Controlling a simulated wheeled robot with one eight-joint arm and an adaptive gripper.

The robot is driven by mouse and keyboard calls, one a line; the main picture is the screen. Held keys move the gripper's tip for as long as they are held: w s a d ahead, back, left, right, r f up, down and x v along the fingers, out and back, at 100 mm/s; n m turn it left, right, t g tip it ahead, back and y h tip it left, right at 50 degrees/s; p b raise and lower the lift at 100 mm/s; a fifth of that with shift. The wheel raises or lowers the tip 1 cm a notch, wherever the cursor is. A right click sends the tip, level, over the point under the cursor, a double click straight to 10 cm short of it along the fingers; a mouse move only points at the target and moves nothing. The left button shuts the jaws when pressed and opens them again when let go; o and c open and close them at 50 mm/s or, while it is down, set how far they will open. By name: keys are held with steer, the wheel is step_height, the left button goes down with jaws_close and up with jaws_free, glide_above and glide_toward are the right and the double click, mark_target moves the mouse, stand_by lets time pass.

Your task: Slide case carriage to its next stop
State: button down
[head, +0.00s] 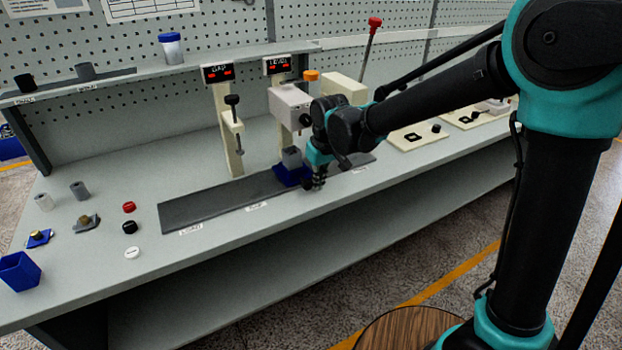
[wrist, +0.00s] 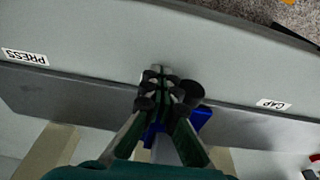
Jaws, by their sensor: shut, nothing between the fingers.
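The case carriage, a blue block (head: 287,177) with a grey piece (head: 291,157) on top, sits on the dark track (head: 205,206). It stands between the CAP label (head: 257,206) and the PRESS label (head: 360,168). My gripper (head: 318,183) is shut and empty, low at the front right side of the carriage. In the wrist view the closed fingertips (wrist: 163,82) lie beside a round black knob (wrist: 192,92). The blue of the carriage (wrist: 201,119) shows behind it. I cannot tell whether the fingers touch the knob. My fingers hide part of the carriage.
Cream stations with red displays (head: 219,73) stand behind the track. A red-knobbed lever (head: 374,24) rises at the back. The track is clear to the left. Red, black and white caps (head: 130,227) and a blue cup (head: 19,271) lie at the left.

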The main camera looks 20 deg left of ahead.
mark_target(203, 229)
steer(key=shift+s+a, duration=3.65)
steer(key=shift+s, duration=0.65)
steer(key=shift+s+a, duration=3.65)
steer(key=shift+s, duration=0.6)
steer(key=shift+s+a, duration=3.65)
steer(key=shift+s, duration=0.65)
step_height(203, 229, up, 2)
steer(key=shift+w+d+r, duration=0.15)
steer(key=shift+r, duration=0.7)
steer(key=shift+w+d+r, duration=0.1)
steer(key=shift+w+r, duration=0.05)
steer(key=shift+r, duration=0.65)
steer(key=shift+w+d+r, duration=0.15)
steer(key=shift+r, duration=0.7)
steer(key=shift+w, duration=0.1)
